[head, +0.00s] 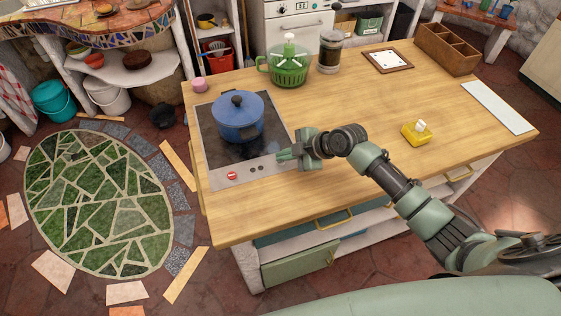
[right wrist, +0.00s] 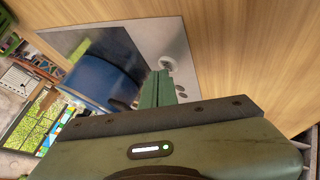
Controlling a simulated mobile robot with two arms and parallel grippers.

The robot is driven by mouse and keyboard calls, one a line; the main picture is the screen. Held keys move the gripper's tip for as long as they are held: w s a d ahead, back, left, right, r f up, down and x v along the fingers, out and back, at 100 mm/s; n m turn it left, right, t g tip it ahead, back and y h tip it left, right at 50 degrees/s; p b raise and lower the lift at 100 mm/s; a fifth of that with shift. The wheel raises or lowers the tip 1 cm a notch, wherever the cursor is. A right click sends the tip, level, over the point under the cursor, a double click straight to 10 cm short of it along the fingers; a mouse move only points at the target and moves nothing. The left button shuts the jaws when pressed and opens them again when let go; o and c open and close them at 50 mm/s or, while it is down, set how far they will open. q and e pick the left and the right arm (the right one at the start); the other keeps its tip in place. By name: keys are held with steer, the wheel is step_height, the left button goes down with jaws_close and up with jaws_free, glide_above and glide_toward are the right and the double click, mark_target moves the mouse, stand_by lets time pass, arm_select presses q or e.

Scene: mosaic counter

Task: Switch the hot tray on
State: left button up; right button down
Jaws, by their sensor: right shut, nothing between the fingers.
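The hot tray (head: 214,181) is a flat plate with a dark top and a silver front strip, set on the wooden counter. A round red switch (head: 232,175) is on the left part of that strip, with small dark knobs (head: 257,169) to its right. A blue lidded pot (head: 238,118) stands on the tray. My right gripper (head: 284,155) is shut and empty, over the tray's right edge, to the right of the switch and apart from it. In the right wrist view, its closed fingers (right wrist: 157,88) show in front of the tray (right wrist: 172,38) and pot (right wrist: 100,75). My left gripper is out of view.
A green juicer-like jug (head: 289,68) and a glass press (head: 330,52) stand behind the tray. A small pink cup (head: 199,84) is at the back left. A yellow sponge holder (head: 416,133) sits to the right. The counter's front middle is clear.

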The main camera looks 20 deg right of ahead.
mark_target(284, 162)
steer(key=shift+f, duration=0.2)
stand_by(0.5)
steer(key=shift+r, duration=0.15)
steer(key=shift+r, duration=0.5)
steer(key=shift+p, duration=0.35)
step_height(284, 162, up, 6)
steer(key=p, duration=0.4)
